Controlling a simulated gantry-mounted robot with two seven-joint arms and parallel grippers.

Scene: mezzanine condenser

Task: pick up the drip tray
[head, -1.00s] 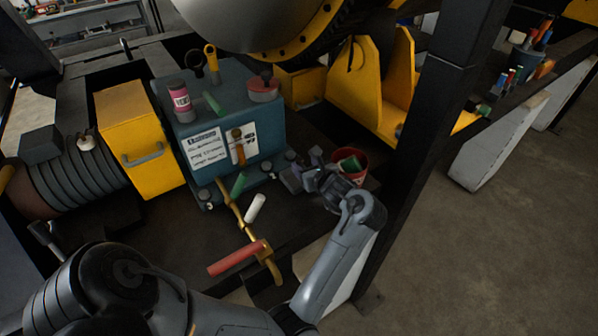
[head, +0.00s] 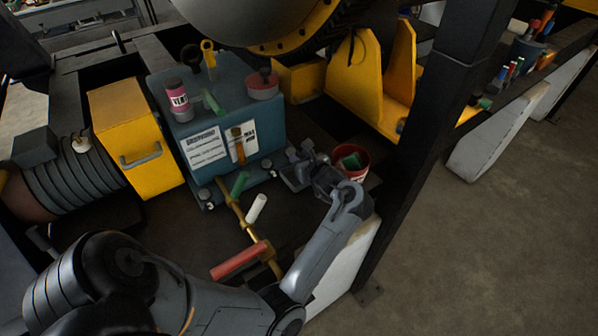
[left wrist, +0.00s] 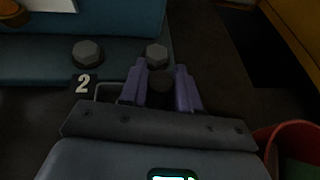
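I cannot pick out a drip tray with certainty in either view. My left gripper (head: 296,162) is low over the dark deck, between the teal box (head: 205,115) and a red bucket (head: 349,163). In the left wrist view, the two purple fingers (left wrist: 161,88) stand apart. A dark round thing shows between them; I cannot tell what it is or whether they touch it. The bucket also shows at the lower right of the wrist view (left wrist: 272,140). My right gripper is not in view.
A yellow box (head: 133,135) with a grey handle stands left of the teal box. A dark post (head: 425,150) rises right of the bucket.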

